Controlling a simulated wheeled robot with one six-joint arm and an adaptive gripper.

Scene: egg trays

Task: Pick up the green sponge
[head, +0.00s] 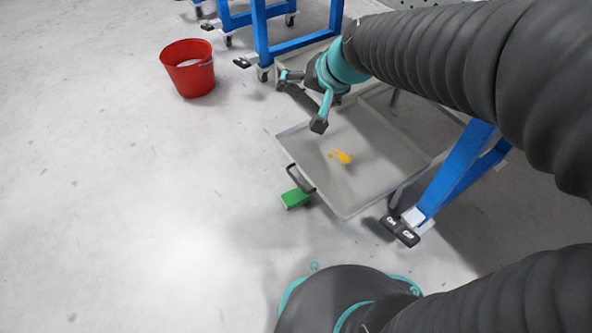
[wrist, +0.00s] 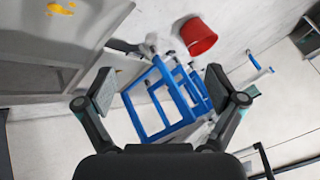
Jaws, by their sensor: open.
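The green sponge (head: 294,199) lies on the floor in the head view, close to the near left edge of a grey tray, by the tray's dark handle (head: 300,179). Part of the sponge may be hidden behind the handle and rim. I do not see the sponge in the wrist view. My gripper (head: 302,100) is above the far part of the tray, apart from the sponge and farther back. In the wrist view my gripper (wrist: 159,88) has its two fingers wide apart with nothing between them.
The grey tray (head: 368,194) holds a yellow spill (head: 342,157). A red bucket (head: 188,70) stands on the floor at the back left. Blue wheeled frames (head: 303,43) stand behind, and a blue leg (head: 455,178) is right of the tray. The floor on the left is clear.

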